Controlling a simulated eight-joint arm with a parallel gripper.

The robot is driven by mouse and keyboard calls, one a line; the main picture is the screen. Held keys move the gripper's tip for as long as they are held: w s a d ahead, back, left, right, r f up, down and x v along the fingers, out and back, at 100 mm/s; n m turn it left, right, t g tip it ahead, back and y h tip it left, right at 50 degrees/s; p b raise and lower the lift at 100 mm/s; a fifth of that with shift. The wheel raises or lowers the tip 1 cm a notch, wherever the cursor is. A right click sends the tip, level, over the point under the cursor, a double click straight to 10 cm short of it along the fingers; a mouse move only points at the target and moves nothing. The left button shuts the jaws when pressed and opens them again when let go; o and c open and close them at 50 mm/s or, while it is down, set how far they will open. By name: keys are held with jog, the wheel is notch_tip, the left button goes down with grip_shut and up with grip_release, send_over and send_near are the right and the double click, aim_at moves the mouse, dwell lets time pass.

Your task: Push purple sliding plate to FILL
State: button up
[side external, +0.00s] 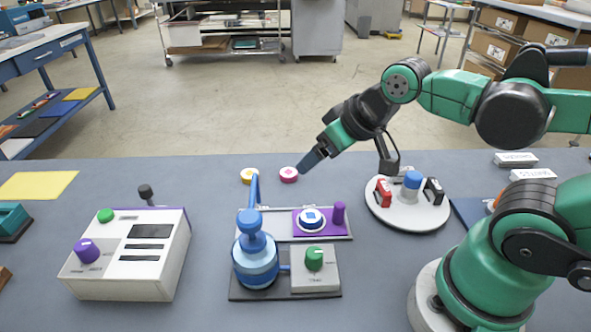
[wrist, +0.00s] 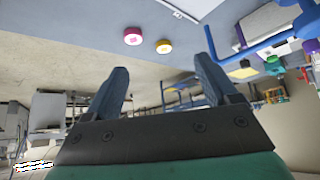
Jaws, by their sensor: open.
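The purple sliding plate (side external: 329,230) sits toward the right end of a grey track (side external: 275,229) in the side view. It carries a round blue-and-white piece (side external: 311,219) and an upright purple knob (side external: 339,213) at its right end. I cannot read any FILL mark. My gripper (side external: 311,160) is above and behind the plate, apart from it, pointing down and left. In the wrist view my gripper (wrist: 163,64) has its two fingers spread with nothing between them.
A blue pump-like device (side external: 256,260) with a tall lever stands at the track's left end, beside a green-knobbed box (side external: 315,270). A pink puck (side external: 289,174) and a yellow puck (side external: 249,175) lie behind. A white round tray (side external: 407,212) stands right, a control box (side external: 130,255) left.

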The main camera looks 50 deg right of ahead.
jog(key=shift+c, duration=1.3)
jog(key=shift+d+f, duration=0.1)
jog(key=shift+f, duration=0.05)
jog(key=shift+c, duration=0.2)
jog(key=g, duration=0.6)
send_over(340, 205)
jog(key=f, duration=0.5)
jog(key=shift+w+f, duration=0.2)
jog(key=shift+w, duration=0.15)
jog(key=shift+s+f+g, duration=0.3)
jog(key=shift+f+g, duration=0.25)
jog(key=shift+g, duration=0.05)
jog(key=shift+f, duration=2.8)
grip_shut()
